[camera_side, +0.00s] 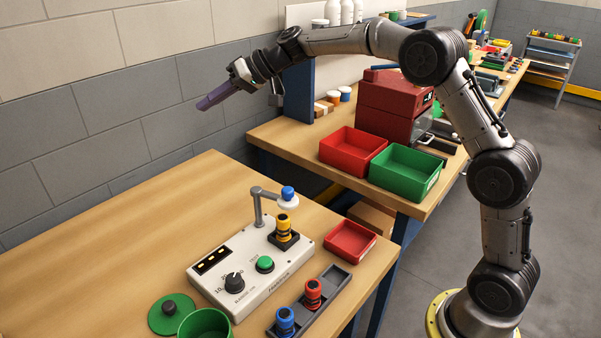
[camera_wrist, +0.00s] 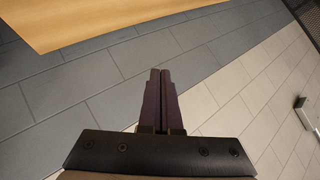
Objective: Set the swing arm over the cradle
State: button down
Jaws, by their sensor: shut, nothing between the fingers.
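The swing arm (camera_side: 258,206) is a grey post with a bent bar on a pale machine, carrying a white disc and a blue knob (camera_side: 288,192) at its end. The cradle (camera_side: 284,241) is a dark square base on the machine, and a yellow and black piece (camera_side: 283,225) stands in it. The arm's end shows above the yellow piece; exact alignment is hard to tell. My gripper (camera_side: 203,105) is shut and empty, high above the table's far left side, well away from the machine. In the wrist view its dark fingers (camera_wrist: 160,78) are together, facing wall and table edge.
The machine (camera_side: 226,295) has a black dial and a green button (camera_side: 265,264). In front, a grey rack (camera_side: 341,279) holds red and blue pieces. A small red tray (camera_side: 351,241) stands to the right. A green container (camera_side: 206,325) and lid stand front left. The table's left is clear.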

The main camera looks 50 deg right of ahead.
jog(key=s+d+n+g+y, duration=0.1)
jog(key=s+d+g, duration=0.4)
jog(key=s+d, duration=0.4)
jog(key=s+d+g+y, duration=0.1)
jog(key=s+d+g, duration=0.4)
jog(key=s, duration=0.7)
jog(key=d+f+x, duration=0.1)
jog(key=x, duration=1.4)
jog(key=shift+t, duration=0.3)
jog(key=shift+f, duration=0.1)
jog(key=shift+s+a+m+t, duration=0.4)
jog(key=shift+s+a, duration=0.3)
jog(key=shift+a, duration=0.3)
